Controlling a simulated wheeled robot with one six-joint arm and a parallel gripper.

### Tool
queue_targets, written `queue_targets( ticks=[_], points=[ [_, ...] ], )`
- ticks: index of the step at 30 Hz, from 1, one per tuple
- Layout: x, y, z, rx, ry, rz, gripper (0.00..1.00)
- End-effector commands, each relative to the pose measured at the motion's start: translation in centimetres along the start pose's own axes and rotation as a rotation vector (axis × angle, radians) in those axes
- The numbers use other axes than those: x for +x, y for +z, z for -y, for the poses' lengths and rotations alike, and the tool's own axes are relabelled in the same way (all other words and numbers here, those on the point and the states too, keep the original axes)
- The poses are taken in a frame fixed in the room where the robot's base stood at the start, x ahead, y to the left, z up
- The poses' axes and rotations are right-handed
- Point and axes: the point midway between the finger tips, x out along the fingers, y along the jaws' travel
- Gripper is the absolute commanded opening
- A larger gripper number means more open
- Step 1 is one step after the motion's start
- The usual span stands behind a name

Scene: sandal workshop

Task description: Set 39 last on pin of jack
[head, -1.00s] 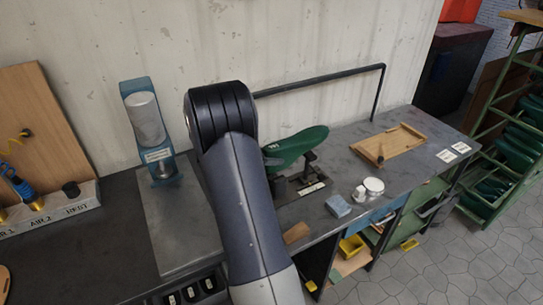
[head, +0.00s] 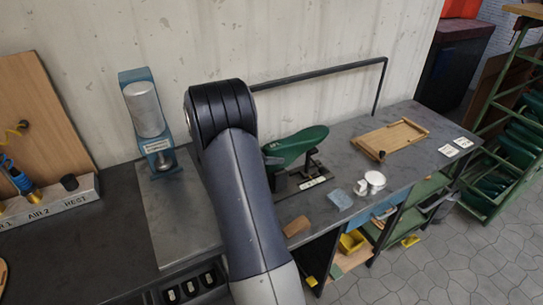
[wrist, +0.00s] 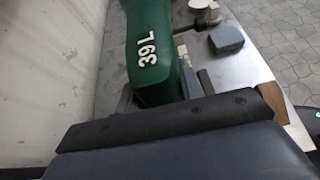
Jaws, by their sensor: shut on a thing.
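The green last (head: 299,145), marked "39 L" in the wrist view (wrist: 151,50), lies roughly level above the dark jack (head: 303,182) on the bench. My gripper (head: 272,158) is shut on the last at its left end in the head view, partly hidden behind my arm. In the wrist view the grey fingers of my gripper (wrist: 158,95) sit on either side of the last. The jack's pin is hidden under the last, so I cannot tell whether the last touches it or sits on it.
A blue block (head: 340,199), white tins (head: 374,181) and a brown block (head: 296,227) lie on the bench in front and to the right. A wooden tray (head: 392,139) lies further right. A black rail (head: 320,77) runs behind. A blue press (head: 147,120) stands left.

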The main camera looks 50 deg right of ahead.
Motion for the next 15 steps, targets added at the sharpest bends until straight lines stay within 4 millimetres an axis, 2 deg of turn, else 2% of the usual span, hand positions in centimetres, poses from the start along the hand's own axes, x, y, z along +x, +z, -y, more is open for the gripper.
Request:
queue_targets(
  ticks=[15],
  points=[
    [-0.7, 1.7, 0.0, 0.001, -0.001, 0.001, 0.14]
  ],
)
